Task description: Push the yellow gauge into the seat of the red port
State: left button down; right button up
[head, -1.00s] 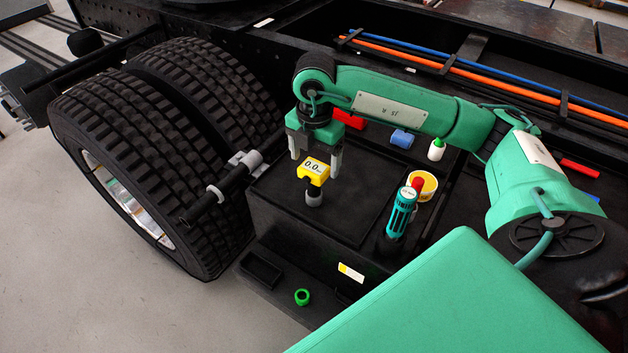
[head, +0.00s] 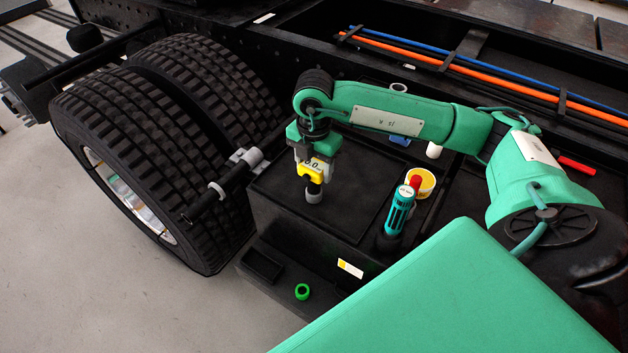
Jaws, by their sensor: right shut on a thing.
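The yellow gauge (head: 313,168), with a small white display, stands upright on the black box top. Its dark lower end with a grey tip points down. My right gripper (head: 314,173) comes from above, its grey fingers closed around the gauge's body. The fingers cover part of the display. I cannot identify the red port with its seat for certain; a red piece (head: 577,165) lies at the far right beyond my arm. My left gripper is out of view.
A green ring (head: 302,292) lies on the lower step. Large tyres (head: 150,150) and a black bar with grey collars (head: 222,186) are at left.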

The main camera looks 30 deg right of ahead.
jog(key=shift+r, duration=0.15)
jog(key=shift+r+b, duration=0.3)
jog(key=shift+r, duration=0.35)
notch_tip(320, 180, up, 8)
jog(key=shift+r+b, duration=0.15)
jog(key=shift+b, duration=1.05)
notch_tip(320, 180, up, 10)
